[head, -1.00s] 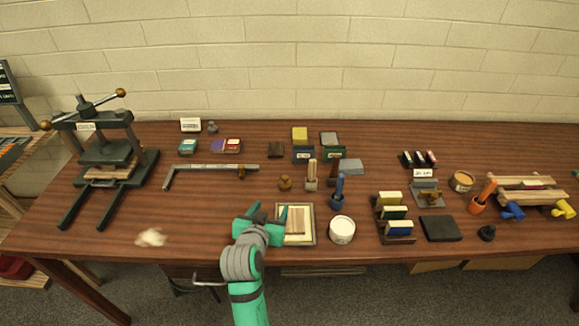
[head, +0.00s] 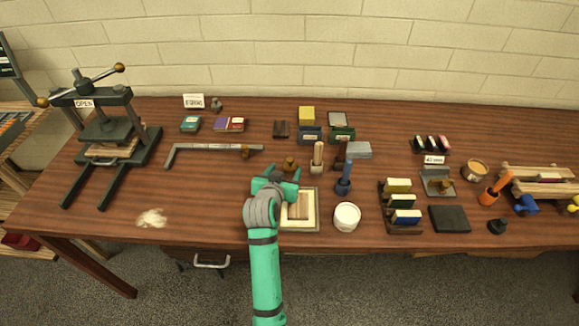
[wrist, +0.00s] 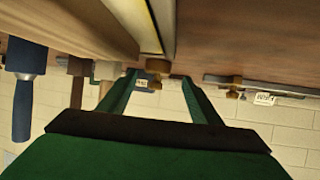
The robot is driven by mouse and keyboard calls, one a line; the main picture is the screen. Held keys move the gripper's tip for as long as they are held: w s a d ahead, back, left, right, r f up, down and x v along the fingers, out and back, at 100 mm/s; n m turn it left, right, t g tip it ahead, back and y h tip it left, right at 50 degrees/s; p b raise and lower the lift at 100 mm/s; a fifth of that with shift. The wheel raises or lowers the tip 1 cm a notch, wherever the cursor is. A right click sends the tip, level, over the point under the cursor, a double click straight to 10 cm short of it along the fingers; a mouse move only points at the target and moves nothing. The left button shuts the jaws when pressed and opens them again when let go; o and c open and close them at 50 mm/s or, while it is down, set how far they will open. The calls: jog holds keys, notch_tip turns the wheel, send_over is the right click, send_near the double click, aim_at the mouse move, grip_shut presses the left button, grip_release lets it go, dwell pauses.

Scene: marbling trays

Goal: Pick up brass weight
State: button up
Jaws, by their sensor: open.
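A small brass weight (head: 289,163) with a knob on top stands on the wooden bench, just behind the framed tray (head: 316,222). My gripper (head: 278,178) is open and empty, low over the bench in front of the weight and by the tray's back left corner. In the wrist view, which looks upside down, the weight (wrist: 158,66) shows beyond and between the open fingertips (wrist: 158,78), apart from them. In the head view the gripper's fingers reach close to the weight, and its base is partly hidden.
A metal square (head: 205,147) with another brass piece (head: 246,153) lies to the left. Upright brushes (head: 344,185) and a white tub (head: 347,217) stand to the right. A dark press (head: 110,135) is at far left. The bench front left is mostly clear.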

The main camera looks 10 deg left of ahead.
aim_at(289, 166)
jog(key=shift+d+x, duration=0.15)
jog(key=shift+x, duration=0.75)
jog(key=shift+d+x, duration=0.1)
jog(key=shift+x, duration=0.85)
jog(key=shift+r, duration=0.1)
grip_shut()
